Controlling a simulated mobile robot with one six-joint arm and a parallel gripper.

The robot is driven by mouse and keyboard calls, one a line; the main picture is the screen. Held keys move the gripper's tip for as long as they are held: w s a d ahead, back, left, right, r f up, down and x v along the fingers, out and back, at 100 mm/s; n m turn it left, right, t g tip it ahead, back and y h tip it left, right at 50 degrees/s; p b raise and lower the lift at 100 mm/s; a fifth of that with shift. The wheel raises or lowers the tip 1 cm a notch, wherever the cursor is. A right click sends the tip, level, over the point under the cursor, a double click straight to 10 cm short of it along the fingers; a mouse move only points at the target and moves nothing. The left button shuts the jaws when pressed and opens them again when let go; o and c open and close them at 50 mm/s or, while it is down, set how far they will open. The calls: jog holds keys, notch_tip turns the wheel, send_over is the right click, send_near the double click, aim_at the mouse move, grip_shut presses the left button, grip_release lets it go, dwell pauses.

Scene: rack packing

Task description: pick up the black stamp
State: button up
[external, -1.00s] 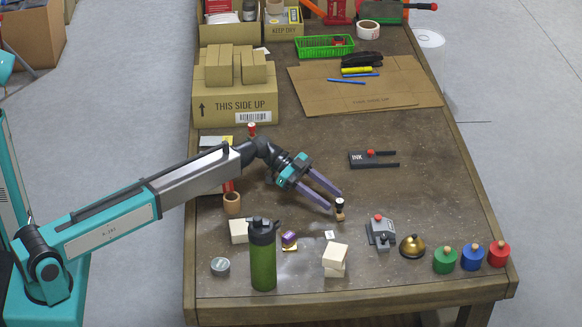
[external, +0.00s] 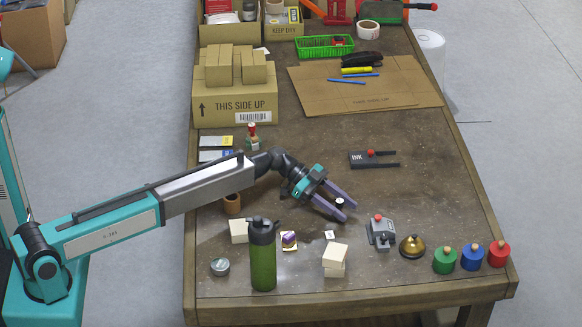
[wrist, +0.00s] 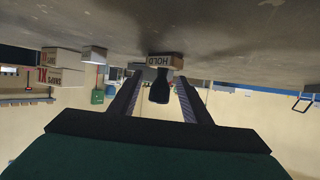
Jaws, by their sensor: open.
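The black stamp (external: 340,202) stands on the table, with a black handle on a tan base. In the wrist view, which looks upside down, the stamp (wrist: 159,92) shows its black handle and a tan block marked HOLD. My gripper (external: 349,211) is open, its two purple fingers low over the table. The fingers lie on either side of the handle, with a gap visible at each side in the wrist view. The stamp's base is mostly hidden in the external view.
Pale blocks (external: 334,262) and a green bottle (external: 263,262) are in front. A black INK holder (external: 372,159) lies behind, with bare table around it.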

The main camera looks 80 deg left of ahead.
jog(key=shift+x, duration=1.45)
grip_shut()
jog(key=shift+r, duration=0.1)
notch_tip(320, 180, up, 10)
jog(key=shift+b, duration=0.4)
